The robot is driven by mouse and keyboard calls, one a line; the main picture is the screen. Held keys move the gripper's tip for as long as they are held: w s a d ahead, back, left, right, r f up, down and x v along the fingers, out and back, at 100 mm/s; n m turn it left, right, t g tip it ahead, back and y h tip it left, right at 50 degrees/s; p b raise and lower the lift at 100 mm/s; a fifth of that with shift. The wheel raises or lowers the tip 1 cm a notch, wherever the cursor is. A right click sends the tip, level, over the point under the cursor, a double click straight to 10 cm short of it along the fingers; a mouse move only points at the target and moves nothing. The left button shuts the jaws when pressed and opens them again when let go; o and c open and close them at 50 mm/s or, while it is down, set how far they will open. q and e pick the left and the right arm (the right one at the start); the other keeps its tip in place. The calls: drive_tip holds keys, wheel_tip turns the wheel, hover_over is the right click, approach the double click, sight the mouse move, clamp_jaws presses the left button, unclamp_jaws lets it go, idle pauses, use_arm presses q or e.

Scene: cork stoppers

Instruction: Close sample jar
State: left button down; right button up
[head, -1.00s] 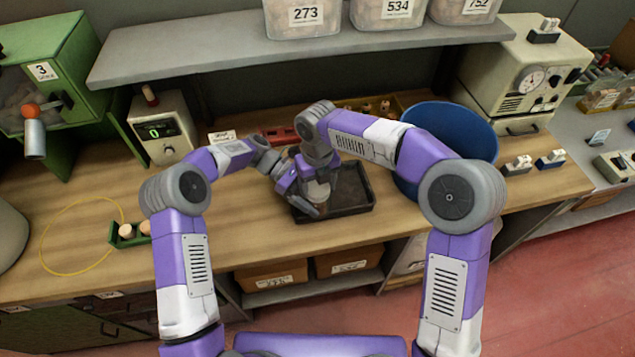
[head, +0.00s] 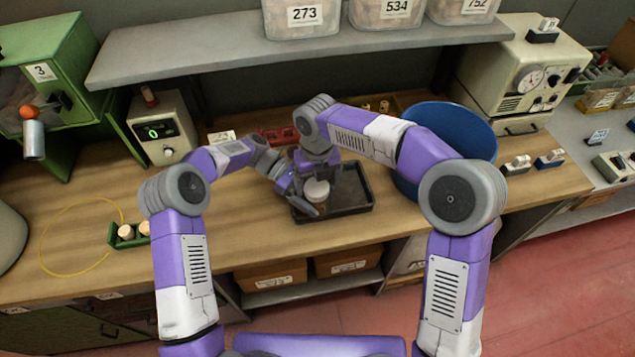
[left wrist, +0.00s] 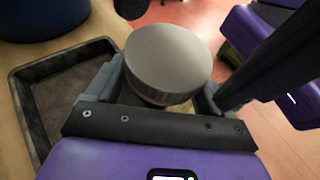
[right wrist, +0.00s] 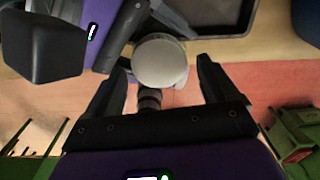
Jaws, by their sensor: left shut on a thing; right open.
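The sample jar (head: 315,198) is over the black tray, with a pale grey round lid (head: 317,188) on its top. In the left wrist view the lid (left wrist: 168,60) sits between the fingers and hides most of the jar; I cannot tell whether it is fully screwed down. My left gripper (head: 308,205) is shut on the jar from the left. My right gripper (head: 322,172) is just above and behind the lid. In the right wrist view the right gripper (right wrist: 165,90) has its fingers apart, with the lid (right wrist: 159,61) showing beyond and between them.
The black tray (head: 358,206) lies on the wooden bench beneath the jar. A blue bin (head: 455,125) stands to the right. A small green holder with corks (head: 122,240) and a yellow loop (head: 62,273) lie at left. The bench front right of the tray is clear.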

drive_tip(key=shift+a+r, duration=0.1)
drive_tip(key=shift+r, duration=1.45)
drive_tip(key=shift+c, duration=1.4)
drive_tip(key=shift+r+n, duration=0.85)
drive_tip(key=shift+n, duration=0.05)
drive_tip(key=shift+r+n, duration=0.7)
drive_tip(key=shift+r, duration=0.15)
drive_tip(key=shift+w+f, duration=0.1)
drive_tip(key=shift+f, duration=3.9)
